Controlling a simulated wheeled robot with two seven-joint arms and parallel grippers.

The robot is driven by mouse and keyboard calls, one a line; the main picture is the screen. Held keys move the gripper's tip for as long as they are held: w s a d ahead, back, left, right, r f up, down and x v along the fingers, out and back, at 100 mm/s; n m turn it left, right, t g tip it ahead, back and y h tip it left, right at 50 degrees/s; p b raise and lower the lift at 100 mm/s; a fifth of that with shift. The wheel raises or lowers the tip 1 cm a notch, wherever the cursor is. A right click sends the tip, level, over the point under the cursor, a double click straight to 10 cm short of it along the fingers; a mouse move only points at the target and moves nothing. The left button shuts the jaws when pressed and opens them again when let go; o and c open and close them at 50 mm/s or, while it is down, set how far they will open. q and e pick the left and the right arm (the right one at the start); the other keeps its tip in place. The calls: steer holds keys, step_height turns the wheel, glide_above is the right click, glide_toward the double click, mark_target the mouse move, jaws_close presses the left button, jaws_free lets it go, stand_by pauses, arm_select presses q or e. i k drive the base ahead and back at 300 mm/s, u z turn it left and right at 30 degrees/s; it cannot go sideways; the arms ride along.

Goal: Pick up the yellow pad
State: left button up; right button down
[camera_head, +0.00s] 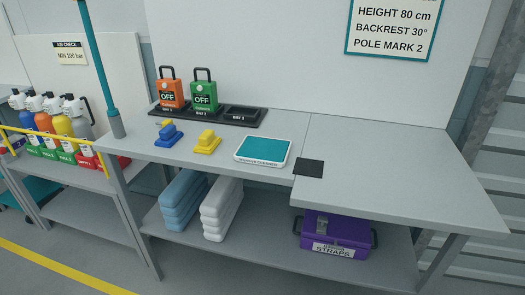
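The yellow pad (206,146) lies on the grey table top, left of the middle, with a raised yellow handle on its upper side. A similar blue pad (168,138) lies just to its left, with a small yellow part behind it. Neither of my grippers is in view, and nothing touches the yellow pad.
A white tray with a teal surface (263,149) lies right of the yellow pad. Behind stand orange (171,92) and green (204,95) OFF units in a black rack (242,113). A teal pole (98,55) rises at left.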

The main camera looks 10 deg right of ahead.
mark_target(208, 142)
steer(key=u, duration=1.6)
steer(key=i, duration=1.8)
steer(key=z, duration=2.05)
